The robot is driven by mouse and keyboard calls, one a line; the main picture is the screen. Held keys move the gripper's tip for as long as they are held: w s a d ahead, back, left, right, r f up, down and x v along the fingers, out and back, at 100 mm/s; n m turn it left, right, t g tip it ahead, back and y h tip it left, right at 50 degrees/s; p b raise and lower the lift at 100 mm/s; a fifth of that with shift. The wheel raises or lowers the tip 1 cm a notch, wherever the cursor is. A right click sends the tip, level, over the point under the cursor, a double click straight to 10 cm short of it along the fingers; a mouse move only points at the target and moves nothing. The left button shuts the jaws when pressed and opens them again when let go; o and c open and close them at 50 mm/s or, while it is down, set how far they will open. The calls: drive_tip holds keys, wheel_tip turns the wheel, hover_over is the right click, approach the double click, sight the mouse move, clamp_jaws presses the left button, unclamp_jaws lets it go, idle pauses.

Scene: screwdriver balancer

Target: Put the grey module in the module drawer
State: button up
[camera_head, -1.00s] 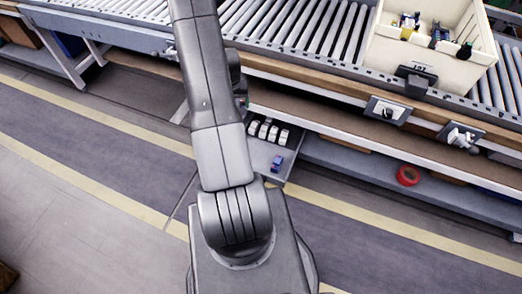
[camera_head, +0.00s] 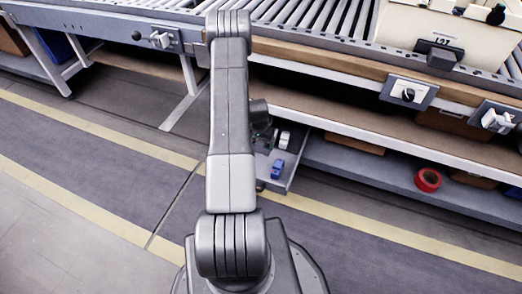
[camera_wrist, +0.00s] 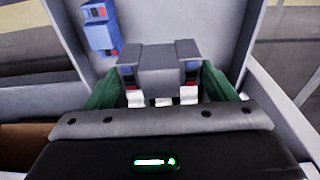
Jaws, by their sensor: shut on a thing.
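My gripper (camera_wrist: 160,78) has green fingers shut on the grey module (camera_wrist: 158,56), a grey block with blue and red marks at its sides. It holds the block over the open grey module drawer (camera_wrist: 215,25); I cannot tell whether the block touches the drawer floor. A blue module (camera_wrist: 101,26) lies in the drawer to the left of the held block. In the head view, the drawer (camera_head: 291,167) sticks out under the bench, with the blue module (camera_head: 278,169) near its front.
A red tape roll (camera_head: 428,180) lies on the lower shelf to the right. Above are a roller conveyor and a cream bin (camera_head: 480,36). The floor in front is clear.

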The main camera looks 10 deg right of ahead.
drive_tip(key=shift+d+f, duration=0.1)
drive_tip(key=shift+f, duration=0.9)
wheel_tip(320, 180, down, 7)
drive_tip(key=b, duration=0.5)
drive_tip(key=shift+b, duration=0.4)
drive_tip(key=o, duration=1.3)
drive_tip(key=r+p, duration=0.1)
drive_tip(key=r, duration=0.3)
drive_tip(key=s+r+p, duration=0.1)
drive_tip(key=r, duration=0.4)
drive_tip(key=a+r+p, duration=0.1)
drive_tip(key=r+p, duration=0.1)
drive_tip(key=r, duration=0.2)
drive_tip(key=shift+s+r, duration=0.2)
drive_tip(key=shift+r, duration=0.15)
